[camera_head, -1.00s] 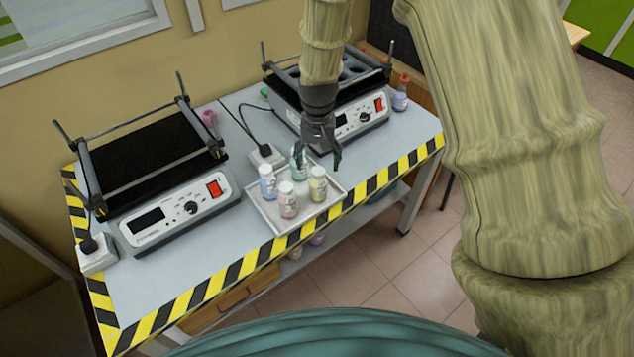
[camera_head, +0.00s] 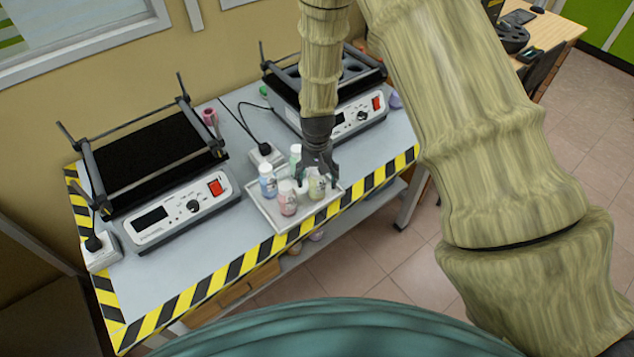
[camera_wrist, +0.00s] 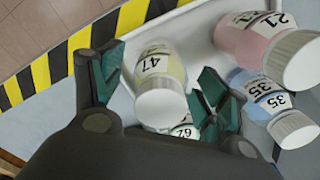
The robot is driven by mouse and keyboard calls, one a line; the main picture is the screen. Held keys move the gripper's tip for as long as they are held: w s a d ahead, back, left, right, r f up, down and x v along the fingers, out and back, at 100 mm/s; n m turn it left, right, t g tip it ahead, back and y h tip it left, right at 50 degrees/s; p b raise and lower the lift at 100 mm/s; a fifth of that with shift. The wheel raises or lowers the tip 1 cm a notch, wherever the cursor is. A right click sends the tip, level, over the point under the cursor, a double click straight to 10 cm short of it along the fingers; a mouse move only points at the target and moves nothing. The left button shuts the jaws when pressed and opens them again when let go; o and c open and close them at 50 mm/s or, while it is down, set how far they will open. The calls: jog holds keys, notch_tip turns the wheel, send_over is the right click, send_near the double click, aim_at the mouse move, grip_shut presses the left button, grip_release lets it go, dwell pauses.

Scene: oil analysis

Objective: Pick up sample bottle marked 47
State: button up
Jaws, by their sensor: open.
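The bottle with a pale yellow body and white cap (camera_wrist: 160,65) has a label that reads like 47, its last digit hard to tell. It stands in the white tray (camera_head: 262,212), at the right in the head view (camera_head: 317,188). My gripper (camera_head: 318,174) is open just above it. In the wrist view its teal-tipped fingers (camera_wrist: 162,88) lie on either side of the bottle with gaps, so it is not gripped. Pink bottle 21 (camera_wrist: 255,40), blue bottle 35 (camera_wrist: 258,92) and a mostly hidden green bottle reading 62 (camera_wrist: 184,131) stand beside it.
The right fingertip is close to the blue and green bottles. Two shaker machines stand on the table, one left (camera_head: 150,165) and one behind (camera_head: 350,120). A power strip (camera_head: 266,154) lies behind the tray. Yellow-black tape (camera_head: 240,268) marks the table's front edge.

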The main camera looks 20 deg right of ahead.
jog(key=shift+f, duration=0.35)
jog(key=c, duration=1.2)
jog(key=shift+c, duration=0.2)
